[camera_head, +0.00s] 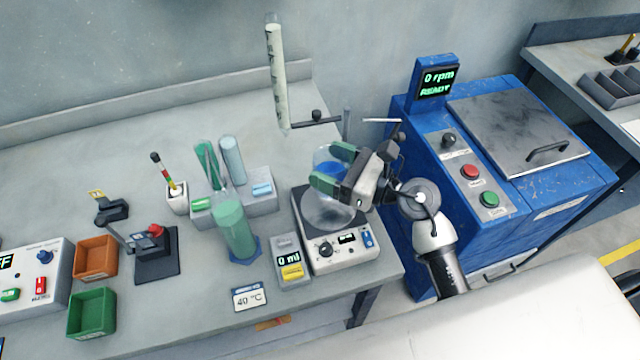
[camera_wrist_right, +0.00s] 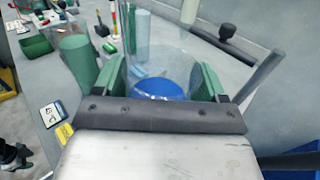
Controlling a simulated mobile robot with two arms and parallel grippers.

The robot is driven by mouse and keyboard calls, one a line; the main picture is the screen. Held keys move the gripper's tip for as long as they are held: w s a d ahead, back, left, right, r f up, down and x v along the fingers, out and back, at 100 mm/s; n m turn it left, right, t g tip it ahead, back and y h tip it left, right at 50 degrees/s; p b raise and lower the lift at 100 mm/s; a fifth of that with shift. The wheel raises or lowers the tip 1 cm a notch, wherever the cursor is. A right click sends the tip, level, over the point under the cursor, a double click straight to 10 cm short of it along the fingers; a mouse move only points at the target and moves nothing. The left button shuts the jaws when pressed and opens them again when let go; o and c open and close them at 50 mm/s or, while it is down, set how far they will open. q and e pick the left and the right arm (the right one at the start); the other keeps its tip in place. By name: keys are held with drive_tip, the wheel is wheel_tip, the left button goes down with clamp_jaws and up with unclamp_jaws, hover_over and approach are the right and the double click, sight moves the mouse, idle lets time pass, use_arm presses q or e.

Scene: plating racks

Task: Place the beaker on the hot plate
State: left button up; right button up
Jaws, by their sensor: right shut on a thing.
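The clear glass beaker (camera_head: 322,208) with blue contents is over the top of the hot plate (camera_head: 357,263), a white-fronted unit with a knob and small display. I cannot tell whether its base touches the plate. My right gripper (camera_head: 327,167) is shut on the beaker, its green finger pads on either side. In the right wrist view the beaker (camera_wrist_right: 160,55) stands between the pads of the gripper (camera_wrist_right: 160,80), with the blue contents visible low inside. The pads and arm hide part of the beaker and plate. My left gripper is not in view.
A stand clamp (camera_head: 318,120) and tall graduated tube (camera_head: 276,75) rise behind the hot plate. A green-filled cylinder (camera_head: 235,232) and a small 0 ml unit (camera_head: 288,262) are to its left. A blue machine (camera_head: 425,130) stands to the right.

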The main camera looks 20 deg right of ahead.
drive_tip(key=shift+s+d+f, duration=0.15)
drive_tip(key=shift+d+f, duration=0.05)
drive_tip(key=shift+f, duration=0.55)
drive_tip(key=f, duration=0.4)
drive_tip(key=shift+w+a, duration=0.35)
drive_tip(key=shift+a, duration=0.05)
drive_tip(key=shift+s+d+f, duration=0.15)
drive_tip(key=shift+f, duration=0.1)
drive_tip(key=o, duration=1.1)
drive_tip(key=shift+f, duration=0.2)
drive_tip(key=o, duration=0.4)
drive_tip(key=shift+r, duration=0.1)
